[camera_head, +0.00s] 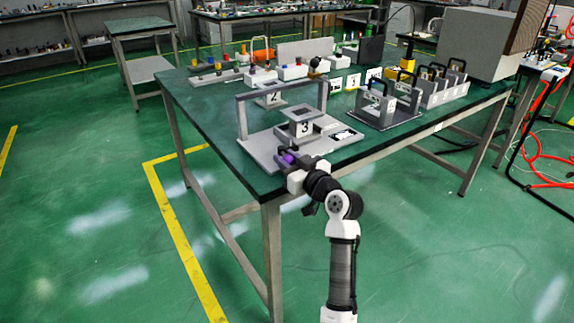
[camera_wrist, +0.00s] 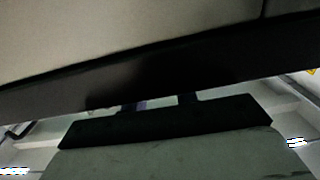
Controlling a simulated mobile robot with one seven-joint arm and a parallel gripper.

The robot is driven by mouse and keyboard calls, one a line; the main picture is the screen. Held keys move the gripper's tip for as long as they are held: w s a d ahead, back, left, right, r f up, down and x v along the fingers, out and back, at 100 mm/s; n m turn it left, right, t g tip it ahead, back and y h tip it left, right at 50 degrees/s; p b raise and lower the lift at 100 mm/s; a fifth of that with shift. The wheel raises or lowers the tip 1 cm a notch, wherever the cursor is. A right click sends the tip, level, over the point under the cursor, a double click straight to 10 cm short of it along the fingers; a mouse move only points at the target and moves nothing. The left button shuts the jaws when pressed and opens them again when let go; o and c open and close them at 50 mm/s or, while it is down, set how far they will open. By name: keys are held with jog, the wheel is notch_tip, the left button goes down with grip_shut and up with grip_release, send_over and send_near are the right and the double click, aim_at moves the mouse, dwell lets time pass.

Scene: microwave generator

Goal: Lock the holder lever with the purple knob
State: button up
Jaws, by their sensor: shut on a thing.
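The holder (camera_head: 262,148) is a grey base plate with an upright frame and a block marked 3, at the near corner of the green table. The purple knob (camera_head: 289,158) is at the holder's front edge. My gripper (camera_head: 287,161) is at the knob and shut on it; the fingers partly hide it. In the wrist view, a small purple patch of the knob (camera_wrist: 139,105) shows between the dark fingers of my gripper (camera_wrist: 160,103). The lever itself is mostly hidden, and I cannot tell its angle.
The green table (camera_head: 205,118) carries a second grey fixture (camera_head: 388,112) to the right and several small devices behind. A large grey box (camera_head: 480,45) stands at the far right. The floor left of the table is open.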

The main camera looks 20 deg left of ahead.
jog(key=shift+d, duration=0.1)
jog(key=o, duration=0.9)
jog(key=shift+d, duration=0.1)
jog(key=b+v, duration=0.1)
jog(key=v, duration=1.2)
jog(key=shift+s+d, duration=0.25)
